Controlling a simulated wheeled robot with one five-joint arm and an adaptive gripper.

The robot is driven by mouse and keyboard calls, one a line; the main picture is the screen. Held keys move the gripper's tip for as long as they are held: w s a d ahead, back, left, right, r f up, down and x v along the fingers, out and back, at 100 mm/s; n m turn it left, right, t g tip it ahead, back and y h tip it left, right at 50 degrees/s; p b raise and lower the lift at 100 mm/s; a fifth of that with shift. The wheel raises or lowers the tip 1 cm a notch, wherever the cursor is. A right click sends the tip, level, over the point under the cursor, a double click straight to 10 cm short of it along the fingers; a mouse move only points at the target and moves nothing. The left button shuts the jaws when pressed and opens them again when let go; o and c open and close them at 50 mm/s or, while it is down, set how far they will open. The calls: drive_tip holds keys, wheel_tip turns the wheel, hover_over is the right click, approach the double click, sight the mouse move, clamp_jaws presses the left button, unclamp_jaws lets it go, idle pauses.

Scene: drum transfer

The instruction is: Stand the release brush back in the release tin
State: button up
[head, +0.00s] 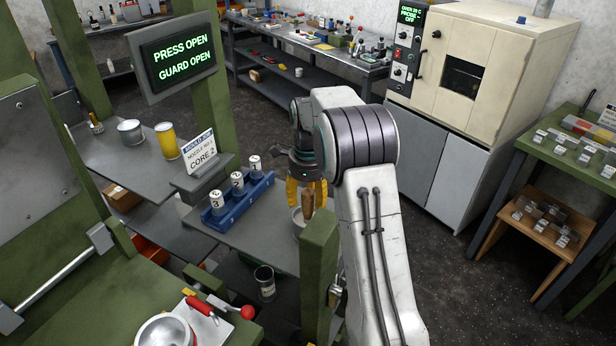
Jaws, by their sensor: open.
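My gripper (306,188) points down over the grey bench, with its yellow fingers open on either side of a brown wooden handle (308,203). The handle looks like that of the release brush and stands roughly upright. Its lower end is at a light grey round tin (298,216), apparently the release tin, and it seems to go into the tin's mouth. The bristles are hidden. A green post in front covers part of the tin. I cannot tell whether the fingers touch the handle.
A blue rack (239,207) with several white-labelled cups stands left of the tin. A sign reading CORE 2 (203,156), a yellow can (166,141) and a grey tin (130,132) are further left. A green post (319,262) rises close in front of my gripper.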

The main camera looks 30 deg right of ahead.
wheel_tip(320, 180, up, 10)
drive_tip(key=shift+s+r, duration=0.15)
drive_tip(key=shift+r, duration=0.05)
idle(0.3)
idle(0.4)
